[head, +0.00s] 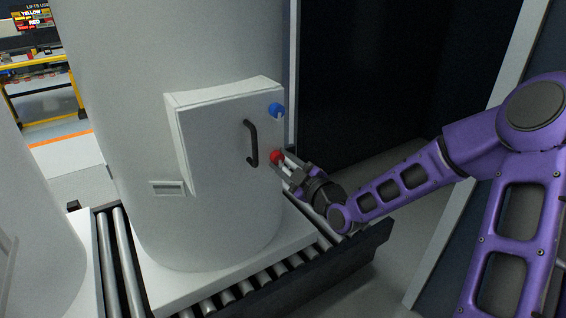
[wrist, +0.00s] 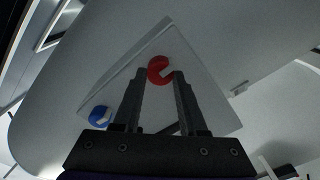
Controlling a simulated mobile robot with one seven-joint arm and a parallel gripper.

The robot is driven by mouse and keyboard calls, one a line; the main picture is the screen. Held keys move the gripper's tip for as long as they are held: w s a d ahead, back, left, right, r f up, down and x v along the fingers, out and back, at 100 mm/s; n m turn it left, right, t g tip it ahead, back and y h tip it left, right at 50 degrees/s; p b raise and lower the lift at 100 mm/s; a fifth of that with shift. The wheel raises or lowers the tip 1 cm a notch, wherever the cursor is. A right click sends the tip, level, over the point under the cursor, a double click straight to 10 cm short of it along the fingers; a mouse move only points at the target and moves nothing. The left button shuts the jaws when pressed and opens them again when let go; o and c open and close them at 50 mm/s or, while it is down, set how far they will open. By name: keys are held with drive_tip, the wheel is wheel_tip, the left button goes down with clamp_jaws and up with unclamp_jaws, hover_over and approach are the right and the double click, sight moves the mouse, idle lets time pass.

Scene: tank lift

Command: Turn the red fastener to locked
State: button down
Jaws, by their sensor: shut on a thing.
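The red fastener (head: 276,156) is a round knob at the lower right edge of the cabinet door (head: 215,140) on the large white tank. My gripper (head: 284,165) reaches it from the right and is shut on it. In the wrist view the red fastener (wrist: 158,69) shows as a red disc with a notch, between the tips of my gripper (wrist: 160,76). The fingers hide part of its rim. I cannot tell whether it is locked.
A blue fastener (head: 276,109) is higher on the same door edge. A black handle (head: 251,143) stands out left of the red fastener. The tank (head: 115,60) stands on a roller conveyor (head: 240,297). A dark opening lies behind, to the right.

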drive_tip(key=shift+d+f, duration=0.15)
drive_tip(key=shift+f, duration=0.05)
drive_tip(key=m, duration=0.4)
drive_tip(key=shift+d+m+b, duration=0.1)
drive_tip(key=shift+m+b, duration=0.3)
drive_tip(key=m, duration=0.4)
drive_tip(key=shift+f+m, duration=0.1)
drive_tip(key=shift+m, duration=0.2)
drive_tip(key=m+p, duration=0.1)
drive_tip(key=m, duration=0.3)
drive_tip(key=shift+m, duration=0.4)
drive_tip(key=shift+f+m+t+p, duration=0.1)
drive_tip(key=shift+m+t+p, duration=0.25)
drive_tip(key=shift+m, duration=1.75)
